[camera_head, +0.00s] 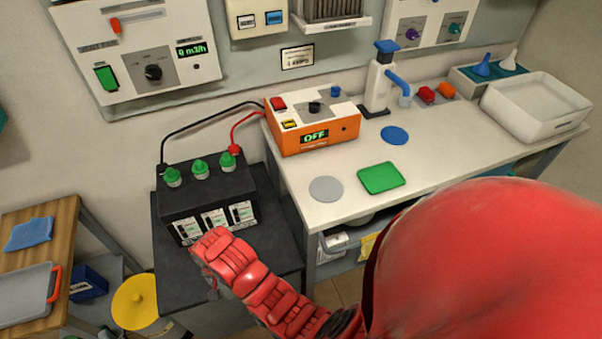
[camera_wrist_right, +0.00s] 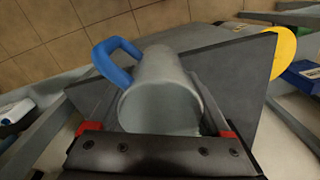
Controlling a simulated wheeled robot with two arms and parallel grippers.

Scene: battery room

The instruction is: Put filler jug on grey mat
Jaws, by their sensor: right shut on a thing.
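My right gripper (camera_wrist_right: 157,130) is shut on the filler jug (camera_wrist_right: 162,85), a grey jug with a blue handle, in the right wrist view. The jug's wide opening faces the wrist camera. In the head view my red right arm reaches to the front of the black battery; the gripper and the jug are hidden there. The round grey mat (camera_head: 326,189) lies bare on the white bench (camera_head: 300,165), near its front-left edge, to the right of the arm's end. My left gripper is not in view.
A green square mat (camera_head: 382,178) and a blue round mat (camera_head: 395,135) lie on the bench. An orange charger (camera_head: 312,138) stands behind the grey mat, with cables to the black battery (camera_head: 205,190). A blue-topped dispenser (camera_head: 380,85) and a white tray (camera_head: 535,105) stand farther right.

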